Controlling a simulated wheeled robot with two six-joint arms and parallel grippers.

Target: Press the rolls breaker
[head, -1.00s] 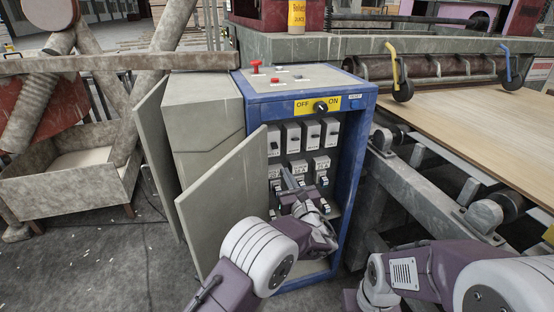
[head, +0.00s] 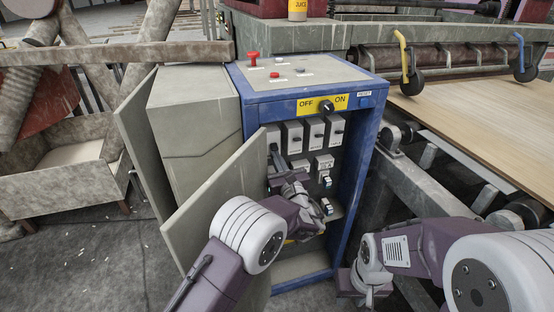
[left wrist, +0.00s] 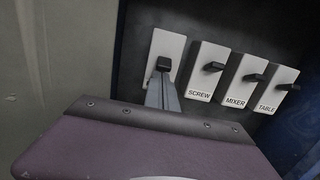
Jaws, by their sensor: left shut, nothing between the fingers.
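The blue electrical cabinet (head: 358,150) stands open, with a top row of grey breakers inside. In the left wrist view, three of these read SCREW (left wrist: 203,75), MIXER (left wrist: 240,85) and TABLE (left wrist: 276,92). The leftmost breaker (left wrist: 169,44) has a black lever (left wrist: 163,63); its label is hidden behind my gripper, so I cannot read which one it is. My left gripper (left wrist: 161,82) is shut and empty, its tips just below that lever, touching or very close. In the head view the left gripper (head: 280,158) reaches into the cabinet. My right gripper's fingers are not visible.
The open grey door (head: 215,195) stands left of my left arm. The cabinet top carries a red button (head: 254,58); an OFF/ON knob (head: 326,107) sits on the front edge. Lower breakers (head: 323,165) lie under the top row. A conveyor with a wood sheet (head: 480,130) is on the right.

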